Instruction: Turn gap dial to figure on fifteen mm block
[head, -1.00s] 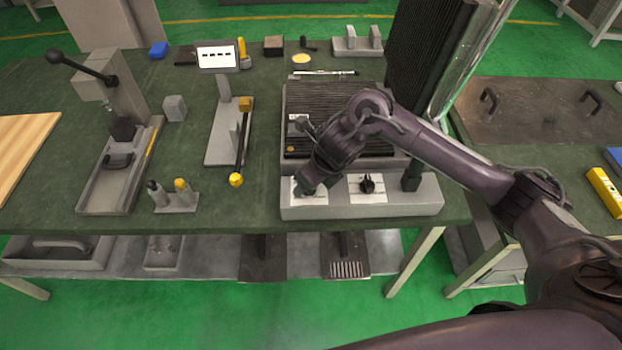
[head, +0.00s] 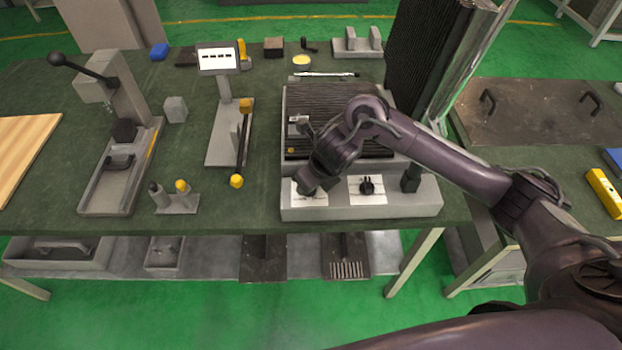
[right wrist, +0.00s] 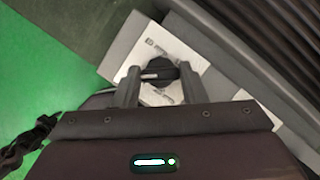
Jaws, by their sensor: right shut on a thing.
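My right gripper (head: 308,190) is at the left white plate (head: 321,200) on the front panel of the grey machine (head: 400,208). In the right wrist view, my right gripper (right wrist: 159,76) is shut on a round black dial (right wrist: 157,64) with a white pointer mark, one finger on each side. The printing on the plate around it is too small to read. A second black dial (head: 367,185) sits on the right white plate and is free. A grey block (head: 175,108) stands at the left; no figure is readable on it. My left gripper is not in view.
A display on a stand (head: 218,58) shows dashes. A lever press (head: 120,140) stands at the left, with a small holder (head: 176,203) in front. A dark block (head: 273,46) lies at the back. A tall dark finned panel (head: 425,60) rises behind my right arm.

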